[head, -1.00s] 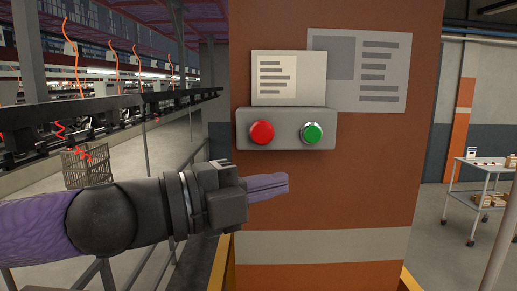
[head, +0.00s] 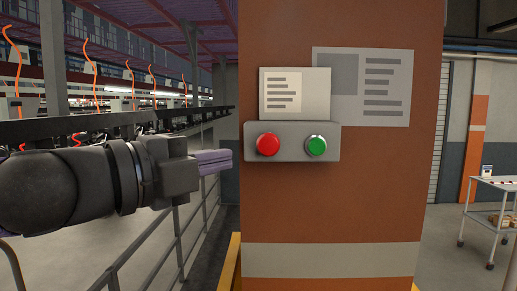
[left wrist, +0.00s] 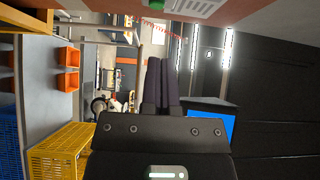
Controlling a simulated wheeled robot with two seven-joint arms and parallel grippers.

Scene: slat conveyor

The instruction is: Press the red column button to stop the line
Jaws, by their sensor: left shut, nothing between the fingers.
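The red button (head: 268,145) sits on the left of a grey control box (head: 292,154) fixed to an orange-brown column (head: 350,200). A green button (head: 316,146) is on the right of the same box. My left gripper (head: 228,161) is shut and empty, in front of the column's left edge. In the picture its tips are left of the box and slightly lower than the red button, with a visible gap between. In the left wrist view the closed fingers (left wrist: 162,65) show, with a green button (left wrist: 156,4) at the top edge. The right gripper is not in view.
A railing (head: 180,240) and the line structure (head: 110,125) are at the left. Posted sheets (head: 362,87) are above the box. A cart (head: 490,190) stands far right. The wrist view shows a yellow crate (left wrist: 60,152) and orange bins (left wrist: 68,70).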

